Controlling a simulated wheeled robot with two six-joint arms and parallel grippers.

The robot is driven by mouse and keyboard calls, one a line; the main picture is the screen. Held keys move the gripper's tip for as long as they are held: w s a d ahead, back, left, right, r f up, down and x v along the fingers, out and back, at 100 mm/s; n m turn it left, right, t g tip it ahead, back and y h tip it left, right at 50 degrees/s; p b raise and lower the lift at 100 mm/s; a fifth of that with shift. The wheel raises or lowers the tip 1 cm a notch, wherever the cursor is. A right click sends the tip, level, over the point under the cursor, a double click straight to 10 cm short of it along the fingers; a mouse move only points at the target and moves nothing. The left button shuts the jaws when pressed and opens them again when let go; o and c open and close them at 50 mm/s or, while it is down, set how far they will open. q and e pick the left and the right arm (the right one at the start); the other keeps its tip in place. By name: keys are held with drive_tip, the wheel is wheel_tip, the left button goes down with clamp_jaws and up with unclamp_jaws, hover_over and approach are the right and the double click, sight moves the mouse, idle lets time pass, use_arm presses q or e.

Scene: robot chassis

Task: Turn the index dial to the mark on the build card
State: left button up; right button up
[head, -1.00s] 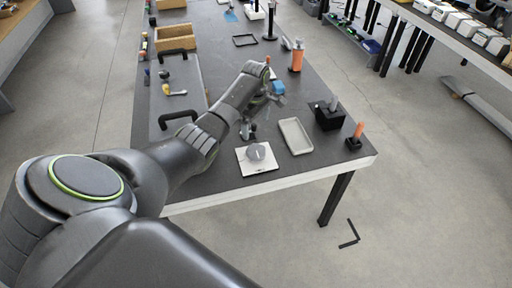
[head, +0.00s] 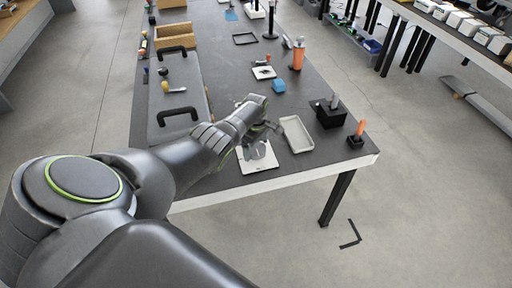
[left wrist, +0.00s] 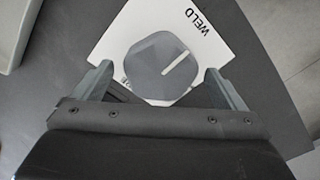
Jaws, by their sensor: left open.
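The index dial (left wrist: 150,78) is a grey eight-sided knob with a white pointer line, on a white plate (left wrist: 118,40) printed "WELD". In the left wrist view its line points up and right, roughly towards the side with that word. In the head view the dial (head: 262,152) and plate (head: 258,168) lie near the table's front edge, partly hidden by my gripper. My left gripper (left wrist: 158,70) is open, its fingers on either side of the dial; I cannot tell whether they touch it. A small white card (head: 262,73) with dark and red marks lies farther back; its marks are too small to read.
A grey tray (head: 297,134) lies just right of the dial. A black block (head: 328,116) and an orange-handled tool (head: 360,129) stand farther right. A grey case (head: 171,103) with black handles lies left.

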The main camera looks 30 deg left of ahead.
use_arm(q)
drive_tip(key=shift+c, duration=0.2)
drive_tip(key=c, duration=0.9)
drive_tip(key=shift+c, duration=0.2)
